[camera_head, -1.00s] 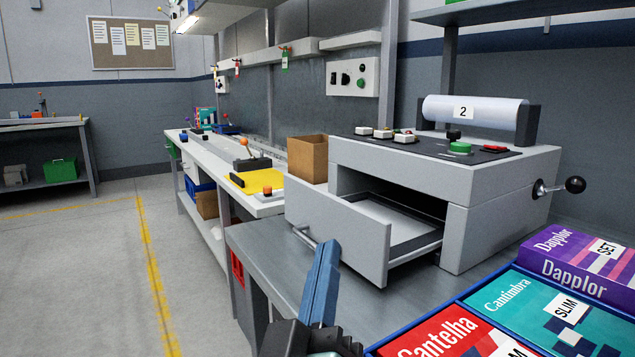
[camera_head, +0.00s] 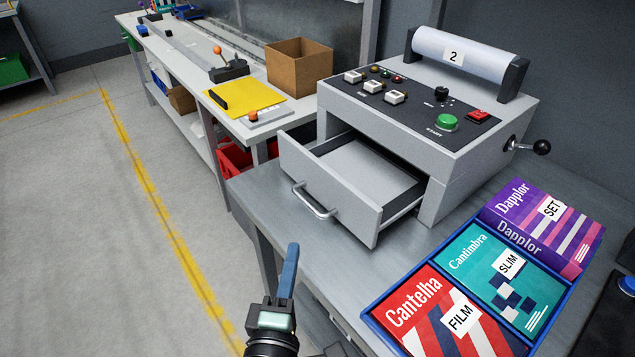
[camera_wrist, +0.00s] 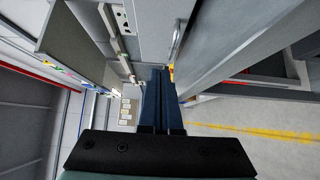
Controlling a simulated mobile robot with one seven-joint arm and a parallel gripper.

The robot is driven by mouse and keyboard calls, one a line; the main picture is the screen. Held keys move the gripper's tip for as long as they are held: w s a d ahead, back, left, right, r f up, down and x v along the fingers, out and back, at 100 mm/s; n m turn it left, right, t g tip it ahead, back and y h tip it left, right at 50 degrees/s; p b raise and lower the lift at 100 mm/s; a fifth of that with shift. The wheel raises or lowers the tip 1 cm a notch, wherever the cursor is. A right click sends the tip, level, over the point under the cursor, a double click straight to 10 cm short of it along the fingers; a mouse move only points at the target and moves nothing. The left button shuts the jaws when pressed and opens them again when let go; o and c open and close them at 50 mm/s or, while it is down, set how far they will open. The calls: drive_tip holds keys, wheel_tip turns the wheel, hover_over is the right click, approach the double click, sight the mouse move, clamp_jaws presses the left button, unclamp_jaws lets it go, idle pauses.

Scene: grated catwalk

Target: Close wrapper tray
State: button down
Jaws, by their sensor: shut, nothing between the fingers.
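The wrapper machine (camera_head: 440,105) stands on a grey metal bench and carries a roll marked 2. Its wrapper tray (camera_head: 335,205) is a grey drawer that sticks out of the front and is empty. A metal bar handle (camera_head: 315,200) is on the tray's front face. My gripper (camera_head: 287,262) is in front of the bench, below and left of the handle, apart from it. Its blue fingers are together and hold nothing. In the wrist view my gripper (camera_wrist: 162,72) points past large grey surfaces, and a metal handle (camera_wrist: 177,40) shows just beyond the fingertips.
A blue bin (camera_head: 373,323) with Cantelha, Cantimbra and Dapplor boxes sits on the bench at right. A lever (camera_head: 540,147) sticks out of the machine's right side. A cardboard box (camera_head: 299,68) stands behind left. The floor at left is clear.

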approach(323, 189)
drive_tip(key=w+a, duration=0.2)
drive_tip(key=w, duration=0.1)
drive_tip(key=shift+w+a+p, duration=0.15)
drive_tip(key=shift+a+p, duration=0.05)
drive_tip(key=shift+p, duration=0.2)
drive_tip(key=shift+w+d+p, duration=0.45)
drive_tip(key=shift+w+d, duration=0.35)
drive_tip(key=shift+d, duration=0.2)
drive_tip(key=shift+w+d, duration=0.5)
drive_tip(key=shift+d, duration=0.15)
